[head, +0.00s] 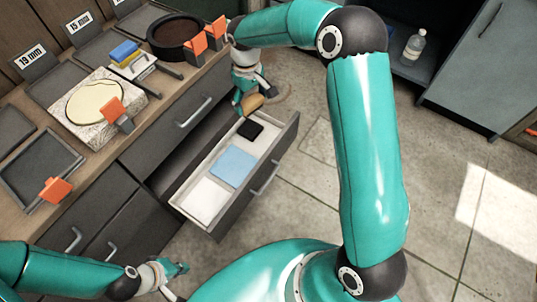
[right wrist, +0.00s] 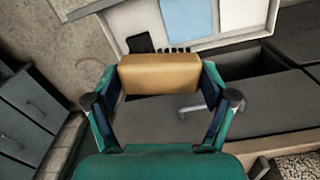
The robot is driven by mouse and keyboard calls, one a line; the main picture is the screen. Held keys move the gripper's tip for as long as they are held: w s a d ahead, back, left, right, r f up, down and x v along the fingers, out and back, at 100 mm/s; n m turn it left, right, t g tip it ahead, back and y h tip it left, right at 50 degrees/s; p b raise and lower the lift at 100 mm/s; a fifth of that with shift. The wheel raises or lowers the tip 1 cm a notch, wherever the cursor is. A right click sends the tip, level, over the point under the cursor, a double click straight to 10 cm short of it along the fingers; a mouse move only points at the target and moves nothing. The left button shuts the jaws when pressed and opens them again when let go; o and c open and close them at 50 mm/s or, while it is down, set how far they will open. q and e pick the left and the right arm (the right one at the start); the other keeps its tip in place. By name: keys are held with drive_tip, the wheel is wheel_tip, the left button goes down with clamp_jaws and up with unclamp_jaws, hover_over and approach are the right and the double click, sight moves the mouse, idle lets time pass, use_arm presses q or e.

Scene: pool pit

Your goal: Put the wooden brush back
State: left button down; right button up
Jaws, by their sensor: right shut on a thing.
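The wooden brush (right wrist: 160,74) is a tan block with dark bristles on its far side. My right gripper (head: 248,95) is shut on it, one finger at each end in the right wrist view. In the head view the brush (head: 252,103) is partly hidden by the gripper, by the far end of the open drawer (head: 213,225). The drawer holds a black item (head: 250,130), a blue cloth (head: 233,166) and a white cloth (head: 205,200). My left gripper (head: 176,279) is low at the bottom left, open and empty.
The counter above the drawer carries a stone slab (head: 78,128), a black round pan (head: 172,30), a float with blue and yellow sponges (head: 126,54), grey trays and orange clips. A bottle (head: 413,46) stands on a shelf at the back right. The tiled floor right of the drawer is clear.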

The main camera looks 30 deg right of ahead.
drive_tip(key=w+d+f+n+b, duration=0.35)
drive_tip(key=d+f+b, duration=0.65)
drive_tip(key=f+b, duration=0.45)
drive_tip(key=shift+m, duration=0.35)
wheel_tip(320, 180, down, 18)
drive_tip(key=b, duration=0.8)
drive_tip(key=shift+f, duration=0.2)
drive_tip(key=shift+r, duration=0.1)
drive_tip(key=o, duration=1)
drive_tip(key=shift+o, duration=0.3)
wheel_tip(320, 180, up, 12)
drive_tip(key=p, duration=0.4)
